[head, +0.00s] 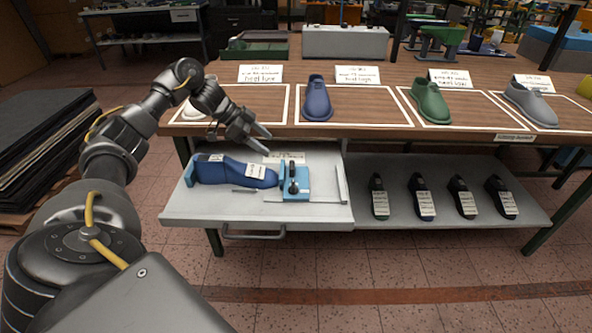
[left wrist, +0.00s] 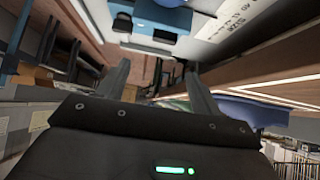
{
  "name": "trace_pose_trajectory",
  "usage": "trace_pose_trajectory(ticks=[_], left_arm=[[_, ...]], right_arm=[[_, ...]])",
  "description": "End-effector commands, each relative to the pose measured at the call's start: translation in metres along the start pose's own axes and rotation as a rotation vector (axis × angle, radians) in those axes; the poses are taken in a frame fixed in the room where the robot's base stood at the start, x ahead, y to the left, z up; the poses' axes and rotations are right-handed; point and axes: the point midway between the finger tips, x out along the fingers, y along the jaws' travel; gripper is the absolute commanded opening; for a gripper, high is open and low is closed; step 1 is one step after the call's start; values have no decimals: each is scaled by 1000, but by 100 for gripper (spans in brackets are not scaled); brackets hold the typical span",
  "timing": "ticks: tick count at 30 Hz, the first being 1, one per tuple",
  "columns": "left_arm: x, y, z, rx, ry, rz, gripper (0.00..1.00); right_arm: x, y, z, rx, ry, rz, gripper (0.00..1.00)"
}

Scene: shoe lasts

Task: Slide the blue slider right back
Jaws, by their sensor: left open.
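The light blue slider (head: 296,184), with a black knob on it, sits in the pulled-out drawer (head: 240,215), just right of the toe of a dark blue shoe last (head: 232,172). I cannot tell if slider and toe touch. A light blue block (head: 189,173) stands at the last's heel. A pale strip (head: 341,184) lies to the slider's right, with a gap between. My left gripper (head: 262,141) is open and empty, above the drawer's back, behind and left of the slider. In the left wrist view the slider (left wrist: 160,17) shows at the top edge, beyond the fingers (left wrist: 158,75).
The wooden bench top (head: 385,76) overhangs the drawer's back edge. A blue shoe (head: 317,100) and a green shoe (head: 430,103) stand on it. Several dark lasts lie on the shelf (head: 440,170) at right. The drawer's handle (head: 254,233) faces the front.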

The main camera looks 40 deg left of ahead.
Motion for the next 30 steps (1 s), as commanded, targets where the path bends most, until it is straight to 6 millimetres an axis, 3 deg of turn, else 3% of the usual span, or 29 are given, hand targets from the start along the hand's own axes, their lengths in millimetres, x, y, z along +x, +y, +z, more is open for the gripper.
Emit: trace_pose_trajectory(ticks=[3, 14, 30], left_arm=[[15, 0, 10, 4, 1, 3, 65], [23, 0, 14, 2, 0, 3, 65], [110, 0, 14, 1, 1, 1, 65]], right_arm=[[10, 4, -10, 2, 9, 7, 36], [8, 6, -19, -1, 13, 10, 36], [8, 6, -16, -2, 9, 10, 36]])
